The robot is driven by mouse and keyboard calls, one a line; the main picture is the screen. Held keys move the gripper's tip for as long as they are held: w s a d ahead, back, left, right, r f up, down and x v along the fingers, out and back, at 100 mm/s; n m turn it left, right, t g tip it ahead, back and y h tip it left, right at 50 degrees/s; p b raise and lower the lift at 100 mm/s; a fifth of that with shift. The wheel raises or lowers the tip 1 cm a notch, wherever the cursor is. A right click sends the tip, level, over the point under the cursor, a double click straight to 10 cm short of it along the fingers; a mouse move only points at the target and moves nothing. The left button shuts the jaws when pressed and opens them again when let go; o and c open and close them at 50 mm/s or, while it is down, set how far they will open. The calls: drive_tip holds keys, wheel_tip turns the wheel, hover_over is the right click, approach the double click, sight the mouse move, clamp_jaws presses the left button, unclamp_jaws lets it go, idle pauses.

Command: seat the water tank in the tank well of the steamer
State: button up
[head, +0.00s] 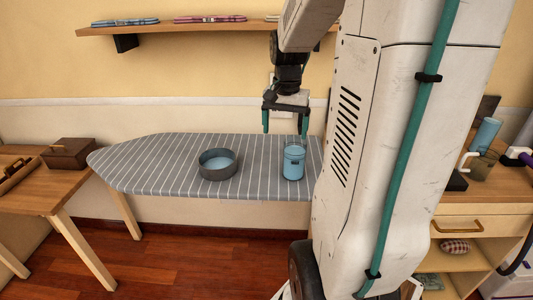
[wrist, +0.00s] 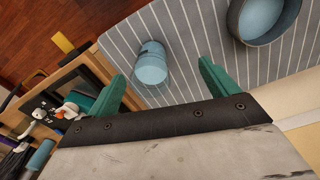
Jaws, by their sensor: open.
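A light blue cylindrical container (head: 293,165), which looks like the water tank, stands upright on the striped ironing board (head: 140,165). It also shows in the wrist view (wrist: 150,68), ahead of my fingers. My gripper (head: 285,124) is open and empty, pointing down above the container and apart from it. In the wrist view my two green fingers (wrist: 162,78) are spread wide. A white and purple item (head: 522,156) at the right edge may be part of the steamer. I cannot make out the tank well.
A round grey dish with a blue inside (head: 217,166) sits on the board left of the container. A wooden cabinet (head: 485,206) at right holds a blue cylinder (head: 486,134) and a pitcher. A wall shelf (head: 195,28) runs above. The board's left end is clear.

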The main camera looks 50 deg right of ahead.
sight(295, 149)
drive_tip(key=shift+m, duration=0.8)
drive_tip(key=d+f, duration=0.1)
drive_tip(key=f, duration=0.2)
drive_tip(key=d+f, duration=0.2)
drive_tip(key=f, duration=0.1)
drive_tip(key=d+f, duration=0.1)
drive_tip(key=f, duration=0.2)
drive_tip(key=shift+s+d+f, duration=0.35)
drive_tip(key=shift+f, duration=0.05)
drive_tip(key=c, duration=1.3)
drive_tip(key=shift+o, duration=0.2)
drive_tip(key=shift+r, duration=0.2)
